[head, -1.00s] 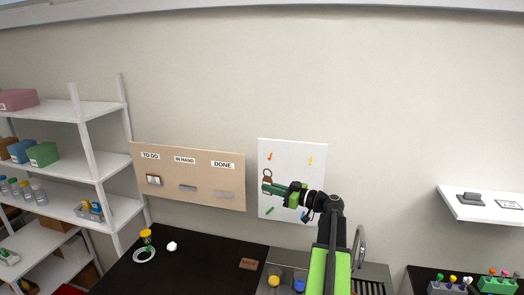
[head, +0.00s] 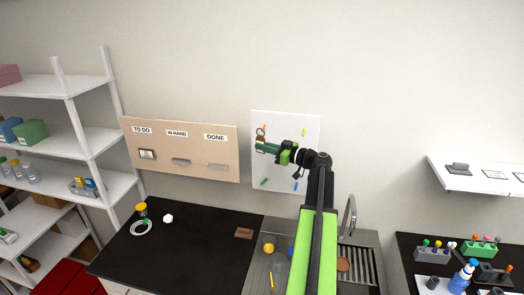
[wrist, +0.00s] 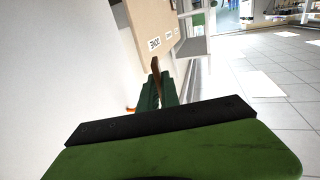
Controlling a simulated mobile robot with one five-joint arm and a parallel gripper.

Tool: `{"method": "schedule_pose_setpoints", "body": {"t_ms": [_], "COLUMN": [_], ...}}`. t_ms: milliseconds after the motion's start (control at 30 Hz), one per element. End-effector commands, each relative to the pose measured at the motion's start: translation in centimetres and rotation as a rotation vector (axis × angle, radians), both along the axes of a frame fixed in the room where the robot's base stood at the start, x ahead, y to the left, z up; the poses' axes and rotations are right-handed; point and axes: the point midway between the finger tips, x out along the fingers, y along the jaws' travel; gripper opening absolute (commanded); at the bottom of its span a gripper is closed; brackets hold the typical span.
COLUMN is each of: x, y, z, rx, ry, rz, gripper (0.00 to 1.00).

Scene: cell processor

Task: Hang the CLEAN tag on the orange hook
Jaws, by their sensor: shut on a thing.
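My gripper (head: 260,147) is shut on a small brown tag (head: 261,139) with a ring on top. It holds the tag in front of the white pegboard (head: 285,122). The orange hook (head: 265,127) is at the board's upper left, and the ring overlaps it in the head view. I cannot tell whether the ring is around the hook or only in front of it. In the wrist view the brown tag (wrist: 156,66) stands edge-on between the green jaws (wrist: 160,92), and the orange hook (wrist: 131,109) shows just left of them. The tag's lettering is not readable.
The board also has a yellow hook (head: 304,132), a green hook (head: 264,182) and a blue hook (head: 295,186). A TO DO / IN HAND / DONE board (head: 190,165) hangs to the left. Another brown piece (head: 243,233) lies on the dark counter (head: 200,250) below.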

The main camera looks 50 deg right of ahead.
Motion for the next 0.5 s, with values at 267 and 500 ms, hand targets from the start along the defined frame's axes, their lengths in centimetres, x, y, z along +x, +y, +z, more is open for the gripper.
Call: {"method": "schedule_pose_setpoints", "body": {"t_ms": [267,500], "x": [1.5,2.1], "y": [-2.6,-3.6], "z": [-1.0,-2.3], "rx": [0.000,0.000], "ry": [0.000,0.000], "rz": [-0.001,-0.001], "gripper": [0.00,0.00]}}
